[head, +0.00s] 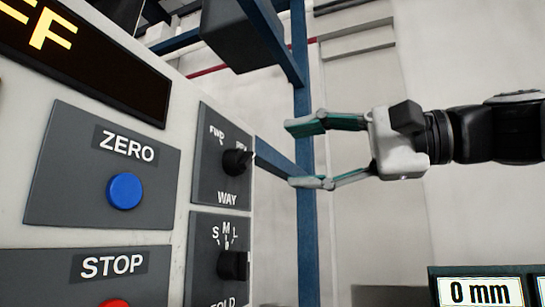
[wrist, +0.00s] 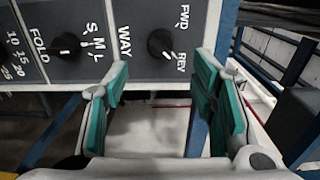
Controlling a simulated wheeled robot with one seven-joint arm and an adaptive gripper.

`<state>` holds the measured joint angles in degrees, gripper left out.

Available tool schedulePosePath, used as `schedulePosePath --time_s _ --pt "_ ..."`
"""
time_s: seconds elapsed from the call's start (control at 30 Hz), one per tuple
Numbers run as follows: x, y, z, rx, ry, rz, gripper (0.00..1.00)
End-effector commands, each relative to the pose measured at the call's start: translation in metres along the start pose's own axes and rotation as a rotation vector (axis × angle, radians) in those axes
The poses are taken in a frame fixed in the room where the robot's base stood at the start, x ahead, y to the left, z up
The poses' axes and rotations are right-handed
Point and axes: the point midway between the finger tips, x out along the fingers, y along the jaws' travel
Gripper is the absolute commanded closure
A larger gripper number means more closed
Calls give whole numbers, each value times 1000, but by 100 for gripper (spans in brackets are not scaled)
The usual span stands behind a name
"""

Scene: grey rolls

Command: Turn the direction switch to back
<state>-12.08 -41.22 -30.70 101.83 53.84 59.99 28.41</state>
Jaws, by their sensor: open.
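The direction switch (head: 236,161) is a black round knob on the dark WAY plate (head: 208,183), with FWD and REV printed above it in the head view. In the wrist view the knob (wrist: 160,43) shows a small pale mark that appears to face REV. My gripper (head: 291,155) is open and empty, its two teal-padded fingers pointing left toward the knob. It is apart from the knob, to its right in the head view. In the wrist view the knob lies beyond and between the fingertips (wrist: 161,76).
Below the WAY plate is the FOLD knob (head: 233,265) marked S, M, L. A blue ZERO button (head: 125,191) sits left, with a STOP plate (head: 80,268) under it. A blue post (head: 306,230) stands behind the fingers. A 0 mm display (head: 480,290) is at bottom right.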

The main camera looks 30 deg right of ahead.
Motion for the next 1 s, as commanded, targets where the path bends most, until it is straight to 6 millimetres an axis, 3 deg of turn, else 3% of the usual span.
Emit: schedulePosePath --time_s 0.1,0.3,0.87,1.0 --pt "-19 -1 0 0 0 -3 48" --pt "-32 0 0 0 -1 0 48" --pt "-34 0 0 1 -1 0 48" --pt "-26 13 4 -17 -7 39 48"
